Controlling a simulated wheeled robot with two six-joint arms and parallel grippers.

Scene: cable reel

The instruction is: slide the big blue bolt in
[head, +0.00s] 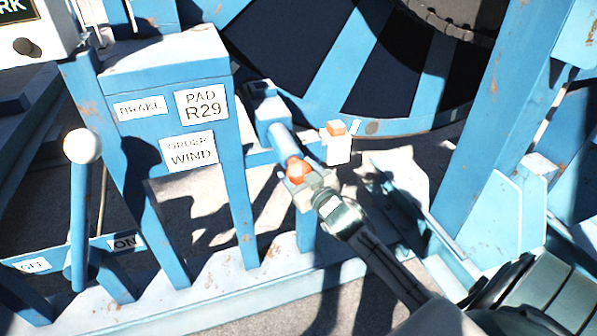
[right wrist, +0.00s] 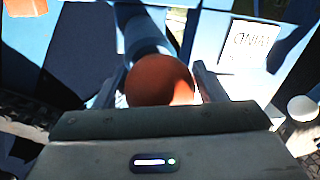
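The big blue bolt (head: 281,141) is a blue cylinder with a round orange knob at its near end. It lies aslant in front of the reel, by a blue bracket. My right gripper (head: 302,180) is at the knob end. In the right wrist view the orange knob (right wrist: 160,81) sits between the two fingers (right wrist: 161,84), which lie close against both its sides; it looks shut on the knob. The bolt's blue shaft (right wrist: 147,33) runs away beyond the knob; its far end is hidden. My left gripper is not in view.
A blue post with BRAKE, PAD R29 and ORDER WIND labels (head: 194,106) stands left of the bolt. A lever with a white ball (head: 82,146) is farther left. A white block with an orange top (head: 337,146) is just right of the bolt. The big reel (head: 340,60) is behind.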

